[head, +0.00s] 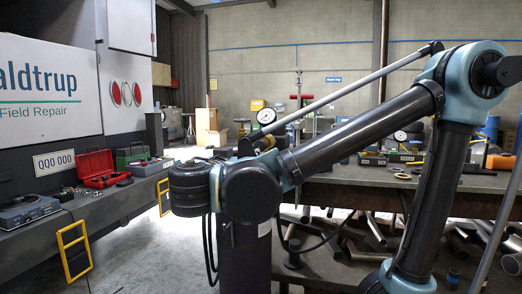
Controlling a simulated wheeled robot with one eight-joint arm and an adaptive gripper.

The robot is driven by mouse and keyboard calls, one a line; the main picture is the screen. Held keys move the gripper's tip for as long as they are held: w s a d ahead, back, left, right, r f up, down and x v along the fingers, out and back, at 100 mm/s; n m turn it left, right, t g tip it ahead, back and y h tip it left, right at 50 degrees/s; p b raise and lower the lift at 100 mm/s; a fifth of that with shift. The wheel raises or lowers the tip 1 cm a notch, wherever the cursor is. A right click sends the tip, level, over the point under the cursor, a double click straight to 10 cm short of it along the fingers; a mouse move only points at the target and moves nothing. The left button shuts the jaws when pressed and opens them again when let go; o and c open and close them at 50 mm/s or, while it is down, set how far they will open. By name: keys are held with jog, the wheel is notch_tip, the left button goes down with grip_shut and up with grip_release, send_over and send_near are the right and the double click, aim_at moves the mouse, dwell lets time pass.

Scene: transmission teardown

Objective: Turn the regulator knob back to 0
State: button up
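A round white pressure gauge (266,116) with a dark rim shows just above my arm near the middle of the head view. Its dial is too small to read. What lies directly below it is largely hidden behind my arm, and I cannot make out a regulator knob. My arm spans from the lower right, up to the top right, and back down to the middle. I cannot make out any gripper fingers; the gripper does not show.
A truck side at left has a ledge with an open red toolbox (97,170), a green case (133,156) and a blue-grey device (28,210). Yellow steps (75,250) hang below. A workbench (350,177) stands behind my arm at right, with metal pipes (375,228) beneath.

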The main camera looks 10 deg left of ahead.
jog(key=w+d, duration=0.1)
jog(key=w, duration=1.6)
jog(key=shift+w+d, duration=0.15)
jog(key=c, duration=1.1)
jog(key=shift+o, duration=0.2)
jog(key=shift+d, duration=0.2)
jog(key=shift+a, duration=0.1)
